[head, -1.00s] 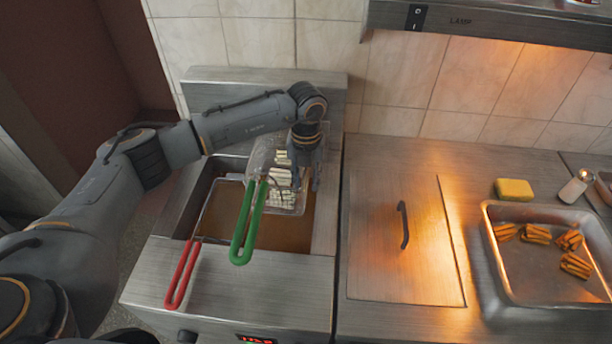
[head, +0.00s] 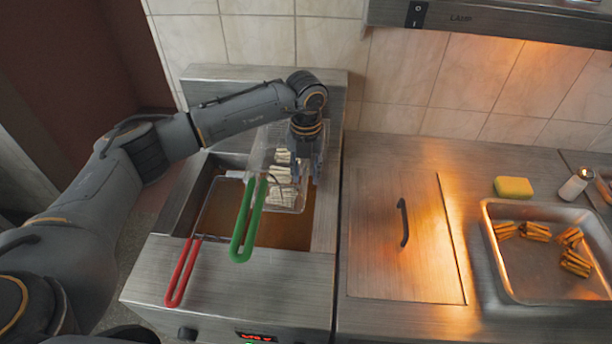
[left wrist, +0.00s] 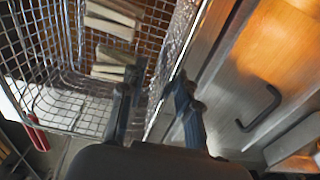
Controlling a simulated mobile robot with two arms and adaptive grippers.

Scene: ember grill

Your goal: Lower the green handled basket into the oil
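The green handled basket (head: 300,207) sits at the fryer well, with pale sticks of food in it. Its green handle (head: 247,220) points toward the front, over the fryer's front edge. Brown oil (head: 285,233) shows in the well below and beside it. My left gripper (head: 306,176) is at the basket's right side. In the left wrist view its fingers (left wrist: 155,92) are apart, one on each side of the mesh wall, with nothing visibly gripped. How deep the basket's bottom sits is hidden. My right gripper is not in view.
A red handle (head: 183,272) lies over the fryer front, left of the green one. Right of the fryer are a lid with a dark handle (head: 403,223), a steel tray (head: 490,262) with browned food, a yellow sponge (head: 514,188) and a shaker (head: 575,187).

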